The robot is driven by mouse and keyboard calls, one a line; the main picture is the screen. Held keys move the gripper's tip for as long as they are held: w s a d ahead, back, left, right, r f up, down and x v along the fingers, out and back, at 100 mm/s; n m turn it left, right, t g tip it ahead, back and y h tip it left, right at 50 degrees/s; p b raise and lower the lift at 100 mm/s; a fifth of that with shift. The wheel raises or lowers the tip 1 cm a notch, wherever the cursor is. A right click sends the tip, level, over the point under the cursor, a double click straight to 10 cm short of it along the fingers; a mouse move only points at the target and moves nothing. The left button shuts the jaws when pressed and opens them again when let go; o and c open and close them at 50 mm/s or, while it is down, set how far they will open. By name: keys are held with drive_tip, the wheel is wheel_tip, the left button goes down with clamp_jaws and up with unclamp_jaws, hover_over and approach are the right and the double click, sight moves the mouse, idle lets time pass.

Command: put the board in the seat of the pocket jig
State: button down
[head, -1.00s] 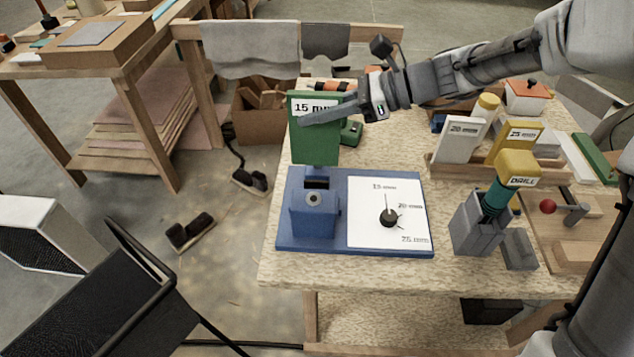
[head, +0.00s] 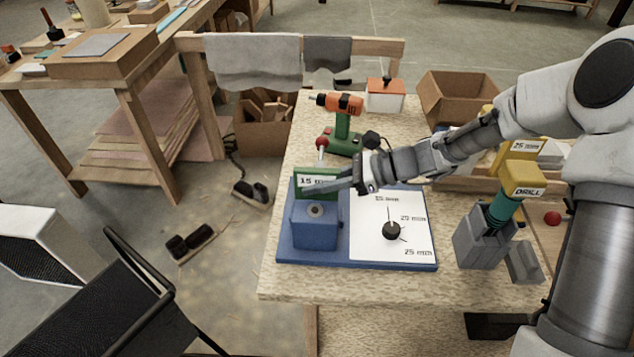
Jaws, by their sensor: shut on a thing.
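The green board (head: 317,173) with its "15 mm" label stands upright at the blue pocket jig (head: 287,250). Only its upper part shows. Its lower part is hidden behind or inside the jig's block (head: 314,229), and I cannot tell if it touches the bottom of the seat.
A yellow drill (head: 522,178) stands in a grey holder (head: 478,240) to the right. Behind the jig are a green and orange drill (head: 342,125) and an orange-lidded box (head: 385,95). The table's front strip (head: 350,283) is clear.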

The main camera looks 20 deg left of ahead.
drive_tip(key=c, duration=1.2)
unclamp_jaws()
drive_tip(key=shift+f, duration=0.15)
drive_tip(key=shift+c, duration=0.2)
drive_tip(key=o, duration=0.4)
drive_tip(key=v, duration=0.7)
drive_tip(key=shift+d+r, duration=0.3)
drive_tip(key=shift+r, duration=0.1)
